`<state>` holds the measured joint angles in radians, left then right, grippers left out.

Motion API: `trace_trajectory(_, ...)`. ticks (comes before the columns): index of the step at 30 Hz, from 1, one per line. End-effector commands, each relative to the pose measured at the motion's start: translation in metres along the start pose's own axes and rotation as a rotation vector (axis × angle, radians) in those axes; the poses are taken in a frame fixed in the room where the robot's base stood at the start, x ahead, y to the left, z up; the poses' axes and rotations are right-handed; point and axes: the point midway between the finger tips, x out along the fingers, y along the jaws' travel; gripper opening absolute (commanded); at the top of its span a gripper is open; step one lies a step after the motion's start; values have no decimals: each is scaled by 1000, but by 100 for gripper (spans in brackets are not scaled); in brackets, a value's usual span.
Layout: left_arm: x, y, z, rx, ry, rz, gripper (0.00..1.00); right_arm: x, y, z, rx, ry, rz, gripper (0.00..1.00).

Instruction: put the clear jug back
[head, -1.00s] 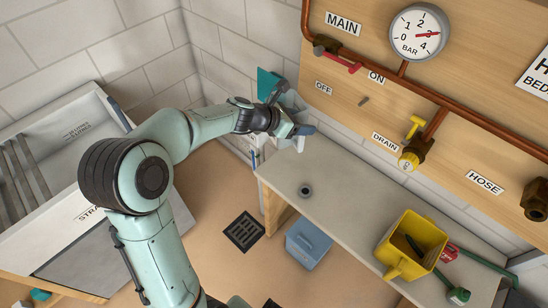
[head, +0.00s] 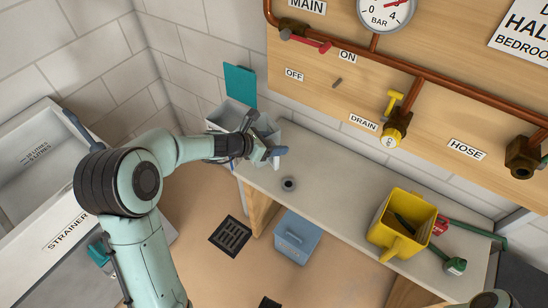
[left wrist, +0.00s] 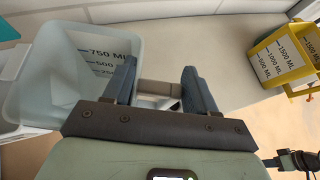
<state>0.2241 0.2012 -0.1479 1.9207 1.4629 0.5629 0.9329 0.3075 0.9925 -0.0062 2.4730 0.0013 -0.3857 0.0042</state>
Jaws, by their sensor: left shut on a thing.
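The clear jug (head: 228,117) is a pale, see-through, box-shaped vessel at the left end of the bench in the head view. In the left wrist view the jug (left wrist: 62,75) shows 750 ML and 500 marks, with its open top towards me. My left gripper (head: 272,151) is shut on the jug's handle; its two fingers (left wrist: 160,90) flank the handle in the left wrist view. I cannot tell whether the jug's base touches the bench. Only a piece of my right arm shows at the lower right of the head view; its fingers are not clear.
A blue container (head: 297,238) stands on the floor near a drain grate (head: 230,236). A teal panel (head: 240,86) is on the wall.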

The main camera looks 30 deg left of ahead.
Motion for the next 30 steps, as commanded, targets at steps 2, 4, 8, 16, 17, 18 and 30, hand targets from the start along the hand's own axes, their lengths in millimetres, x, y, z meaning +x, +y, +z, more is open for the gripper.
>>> trace_trajectory(2, 3, 0, -5, 0, -1, 0, 0, 2, 1, 0, 0, 0, 0, 0)
trace_trajectory(4, 6, 0, -10, 0, -1, -1, 0, 4, 2, 0, 0, -1, 0, 0)
trace_trajectory(8, 17, 0, -28, -2, 1, -2, 0, 12, 4, 1, 1, -3, 1, 0)
trace_trajectory(16, 26, 1, -41, 1, -3, 0, 0, 16, 6, 2, 1, -5, 2, 0)
trace_trajectory(17, 26, 1, -41, 1, -3, 0, 0, 16, 6, 2, 1, -5, 2, 0)
trace_trajectory(18, 26, 1, -41, 1, -3, 0, 0, 16, 6, 2, 1, -5, 2, 0)
trace_trajectory(30, 28, 1, -44, 0, -1, 0, 82, 19, 7, 2, 2, -6, 2, 0)
